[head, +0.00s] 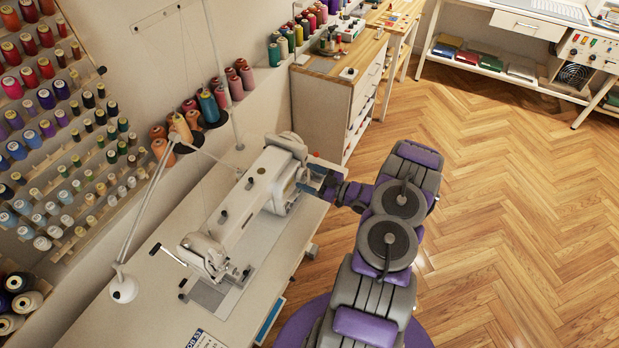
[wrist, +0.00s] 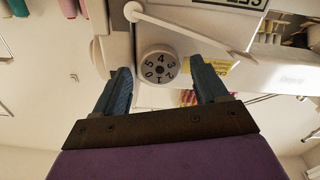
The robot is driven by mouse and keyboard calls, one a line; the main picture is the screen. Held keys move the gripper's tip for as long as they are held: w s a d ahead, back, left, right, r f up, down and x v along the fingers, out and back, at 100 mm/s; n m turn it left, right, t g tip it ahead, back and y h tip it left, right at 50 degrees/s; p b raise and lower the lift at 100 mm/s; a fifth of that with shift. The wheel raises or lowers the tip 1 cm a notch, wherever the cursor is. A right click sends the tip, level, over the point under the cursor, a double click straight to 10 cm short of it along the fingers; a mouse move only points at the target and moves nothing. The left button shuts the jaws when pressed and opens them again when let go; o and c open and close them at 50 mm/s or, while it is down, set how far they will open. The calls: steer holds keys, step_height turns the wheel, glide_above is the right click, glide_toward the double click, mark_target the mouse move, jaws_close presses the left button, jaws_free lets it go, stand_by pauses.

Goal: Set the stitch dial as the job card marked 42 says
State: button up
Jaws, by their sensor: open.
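The white sewing machine (head: 245,195) stands on the worktable at left in the head view. Its round stitch dial (wrist: 158,67) shows in the wrist view, pale with dark digits in a ring; which digit is set is not clear. My gripper (wrist: 162,78) is open, its two blue fingers on either side of the dial, with gaps showing. In the head view my gripper (head: 318,176) is at the machine's right end, partly hidden. A job card (head: 203,341) lies at the bottom edge, cut off; it seems to read 53. No card marked 42 is readable.
A white lever (wrist: 185,32) and a yellow label (wrist: 206,67) are close to the dial. Thread cones (head: 209,105) stand behind the machine, and a wooden-topped cabinet (head: 340,72) stands beyond it. The herringbone floor (head: 500,200) on the right is clear.

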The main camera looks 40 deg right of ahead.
steer(key=shift+c, duration=0.3)
steer(key=c, duration=1)
